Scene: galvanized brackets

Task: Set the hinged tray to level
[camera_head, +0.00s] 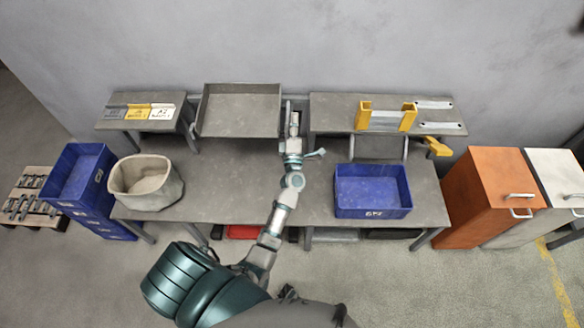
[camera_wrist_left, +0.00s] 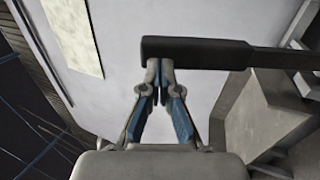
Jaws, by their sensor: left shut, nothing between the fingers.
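The grey hinged tray (camera_head: 240,112) sits at the back of the workbench, between two raised shelves. It has low walls, and I cannot tell its exact tilt from the head view. My left gripper (camera_head: 293,118) is just right of the tray's right side, pointing toward the wall. In the left wrist view the left gripper (camera_wrist_left: 160,66) is shut and empty. Its fingertips are at a dark bar (camera_wrist_left: 200,52) that runs to the right; I cannot tell whether they touch it. My right gripper is not in view.
A blue bin (camera_head: 372,212) stands on the bench's right, and a beige fabric bin (camera_head: 146,186) on its left. Yellow brackets (camera_head: 385,117) sit on the right shelf, labelled plates (camera_head: 138,112) on the left shelf. The bench between the bins is largely clear except for my arm.

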